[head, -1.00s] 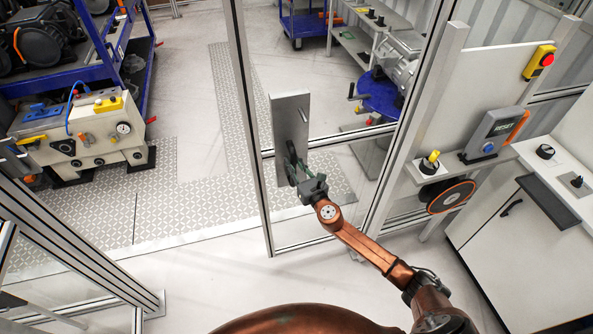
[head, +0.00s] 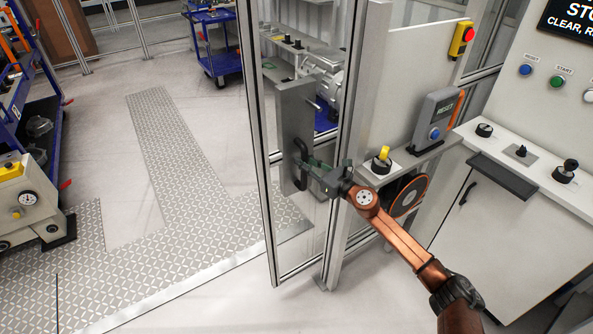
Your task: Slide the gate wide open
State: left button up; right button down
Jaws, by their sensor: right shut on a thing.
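The gate (head: 262,190) is a tall clear panel in an aluminium frame, standing right of the middle in the head view. Its grey handle plate (head: 293,125) carries a dark pull handle (head: 302,160). My right gripper (head: 306,163) is shut on the handle, its arm reaching in from the lower right. The gate overlaps the fixed post beside it, and a wide gap is clear to its left. My left gripper is not in view.
Right of the gate stand a fixed post (head: 350,150), a shelf with a RESET box (head: 437,118) and a control desk (head: 540,170). A patterned floor strip (head: 170,140) runs through the opening. A blue cart (head: 215,50) stands behind, machinery (head: 30,205) at left.

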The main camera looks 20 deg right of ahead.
jog(key=shift+w+d+r, duration=0.15)
jog(key=shift+d+r, duration=0.1)
jog(key=shift+d, duration=0.3)
jog(key=c, duration=2)
grip_release()
jog(key=shift+w+a+f, duration=0.1)
jog(key=shift+w+a, duration=0.05)
jog(key=shift+o, duration=1.2)
jog(key=shift+f, duration=0.1)
jog(key=v, duration=1.2)
